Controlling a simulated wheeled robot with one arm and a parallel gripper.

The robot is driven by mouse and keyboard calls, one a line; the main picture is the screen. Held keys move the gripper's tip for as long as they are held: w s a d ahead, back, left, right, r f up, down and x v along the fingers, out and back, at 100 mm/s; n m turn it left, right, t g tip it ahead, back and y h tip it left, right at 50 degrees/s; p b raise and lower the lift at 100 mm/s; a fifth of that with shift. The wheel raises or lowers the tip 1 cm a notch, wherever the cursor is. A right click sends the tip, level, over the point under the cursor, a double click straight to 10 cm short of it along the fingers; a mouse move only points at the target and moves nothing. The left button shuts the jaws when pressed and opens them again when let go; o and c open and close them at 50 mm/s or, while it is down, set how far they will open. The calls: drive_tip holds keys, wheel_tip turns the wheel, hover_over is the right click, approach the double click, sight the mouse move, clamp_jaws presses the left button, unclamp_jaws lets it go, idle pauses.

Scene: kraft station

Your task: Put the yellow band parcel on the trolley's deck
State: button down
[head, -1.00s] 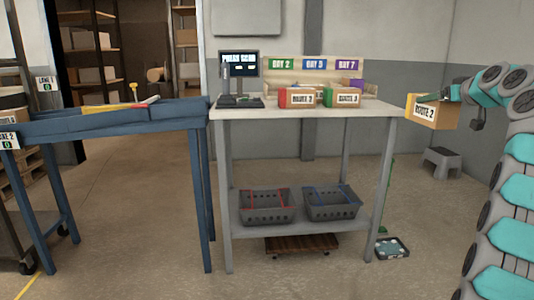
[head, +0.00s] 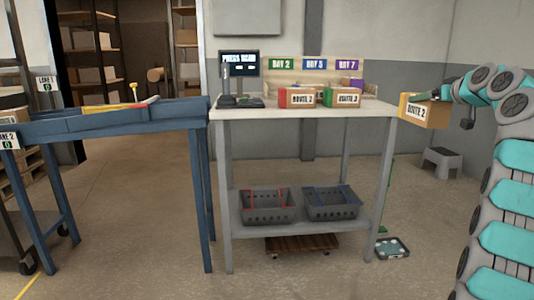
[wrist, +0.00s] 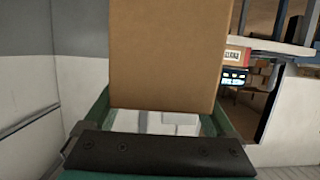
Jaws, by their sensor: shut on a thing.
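The yellow band parcel (head: 428,112) is a brown box with a yellow band on its left end and a white "ROUTE 2" label. It is held in the air just right of the bench's right end. My gripper (head: 455,98) is shut on it from the right. In the wrist view the plain brown face of the parcel (wrist: 168,55) fills the middle, between the green fingers of my gripper (wrist: 160,120). A dark cart, perhaps the trolley (head: 18,250), is cut off at the lower left edge; its deck is mostly hidden.
The bench (head: 300,112) carries a screen (head: 239,64), two route boxes and bay bins. Two baskets (head: 268,205) sit on its lower shelf, with a wooden dolly (head: 300,243) beneath. A blue lane table (head: 100,122) stands left, a grey step stool (head: 441,162) right. Front floor is clear.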

sight(401, 102)
drive_tip(key=shift+a+r, duration=0.1)
drive_tip(key=shift+w+a, duration=0.55)
drive_tip(key=shift+w, duration=0.05)
drive_tip(key=shift+w+a+f, duration=0.15)
drive_tip(key=shift+f, duration=0.15)
drive_tip(key=shift+w+a+r, duration=0.15)
drive_tip(key=shift+w+a, duration=0.05)
drive_tip(key=shift+a, duration=0.05)
drive_tip(key=shift+w+f, duration=0.1)
drive_tip(key=shift+f, duration=0.15)
drive_tip(key=shift+w+a+r, duration=0.1)
drive_tip(key=shift+w+a, duration=0.05)
drive_tip(key=shift+a, duration=0.1)
drive_tip(key=shift+w+a, duration=0.1)
drive_tip(key=shift+w+a, duration=0.2)
drive_tip(key=shift+a, duration=0.05)
drive_tip(key=shift+w+a+f, duration=0.1)
drive_tip(key=shift+f, duration=0.15)
